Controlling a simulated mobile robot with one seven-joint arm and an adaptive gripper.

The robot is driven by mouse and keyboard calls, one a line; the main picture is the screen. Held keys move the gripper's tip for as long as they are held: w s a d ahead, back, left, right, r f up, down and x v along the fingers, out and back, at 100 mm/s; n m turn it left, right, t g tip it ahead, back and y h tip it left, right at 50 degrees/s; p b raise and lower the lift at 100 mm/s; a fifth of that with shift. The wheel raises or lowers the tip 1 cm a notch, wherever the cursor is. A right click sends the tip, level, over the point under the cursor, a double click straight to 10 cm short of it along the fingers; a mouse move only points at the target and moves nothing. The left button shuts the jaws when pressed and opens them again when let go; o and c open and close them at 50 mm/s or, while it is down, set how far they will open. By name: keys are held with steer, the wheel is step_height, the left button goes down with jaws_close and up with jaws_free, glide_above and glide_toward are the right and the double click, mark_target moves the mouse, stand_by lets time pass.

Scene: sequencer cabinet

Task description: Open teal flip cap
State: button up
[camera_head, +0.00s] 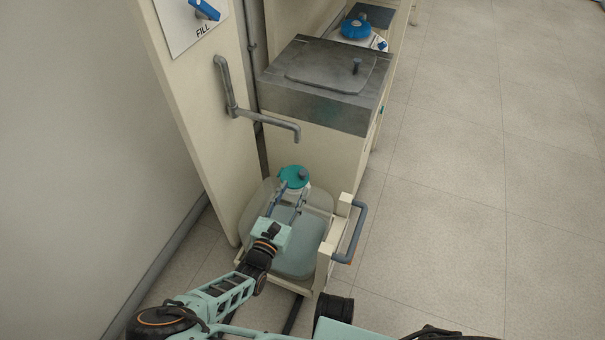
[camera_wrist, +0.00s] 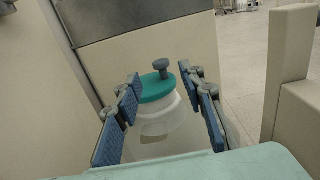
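The teal flip cap (camera_head: 292,177) sits closed on the white neck of a translucent jug (camera_head: 318,197) in the low pull-out drawer. A grey-blue knob stands up on the cap. In the wrist view the cap (camera_wrist: 156,88) lies ahead, between the two fingers, with the white neck (camera_wrist: 157,117) below it. My gripper (camera_head: 292,190) is open and empty, its fingertips close to the cap on the near side. It also shows in the wrist view (camera_wrist: 164,84), with blue pads on either side. I cannot tell whether a finger touches the cap.
A bent grey pipe (camera_head: 262,115) ends above the jug. A metal lidded box (camera_head: 325,80) stands behind on the cabinet. The drawer has a blue handle (camera_head: 353,235) at right. A cabinet panel (camera_head: 190,110) with a FILL sign rises at left. The floor at right is clear.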

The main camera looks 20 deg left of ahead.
mark_target(302, 176)
steer(key=w, duration=0.3)
steer(key=w+b, duration=0.1)
steer(key=w, duration=0.1)
steer(key=w+b, duration=0.1)
steer(key=w, duration=0.2)
steer(key=shift+w+d, duration=0.3)
jaws_close()
